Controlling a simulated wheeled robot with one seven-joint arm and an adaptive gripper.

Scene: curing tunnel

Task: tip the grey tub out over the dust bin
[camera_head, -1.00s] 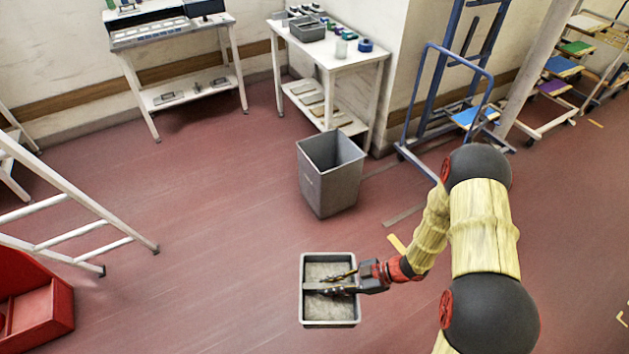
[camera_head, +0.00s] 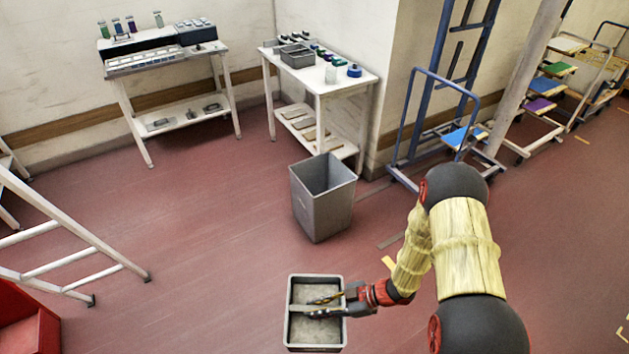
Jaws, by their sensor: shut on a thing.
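The grey tub (camera_head: 289,313) is a rectangular open box with grey dusty contents, at the bottom centre of the head view. My gripper (camera_head: 322,305) reaches over it from the right and is shut on it; the exact contact is hard to see. The tub looks level, and I cannot tell its height above the floor. The dust bin (camera_head: 325,208) is a tall grey open bin standing upright on the floor, beyond the tub. The tub is apart from the bin, on the near side of it.
A white table (camera_head: 322,83) with small trays and jars stands behind the bin by the wall corner. A white bench (camera_head: 165,62) is at the back left. A white ladder (camera_head: 65,240) and red container (camera_head: 25,325) are at left. A blue trolley (camera_head: 440,135) stands right. Red floor around the bin is clear.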

